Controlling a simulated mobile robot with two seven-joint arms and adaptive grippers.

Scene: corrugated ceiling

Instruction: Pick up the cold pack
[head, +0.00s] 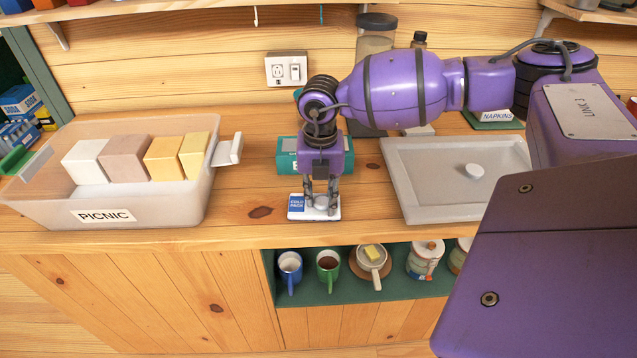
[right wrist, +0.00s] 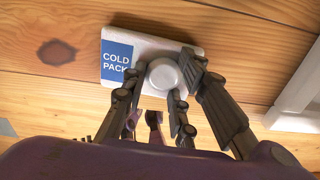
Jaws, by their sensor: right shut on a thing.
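The cold pack (head: 298,214) is a flat white slab with a blue label and a round white knob on top. It is on the wooden counter (head: 262,190), near the front edge, between the picnic bin and the grey lid. My right gripper (head: 321,204) points down over it, its fingers shut around the knob. In the right wrist view the cold pack (right wrist: 117,61) shows its label, and the fingers of the right gripper (right wrist: 165,84) are on both sides of the knob. My left gripper is not in view.
A clear bin (head: 150,213) marked PICNIC holds several blocks at the left. A grey lid (head: 430,205) with a knob lies at the right. A teal box (head: 287,160) stands just behind my gripper. Mugs (head: 290,265) sit on a shelf below the counter.

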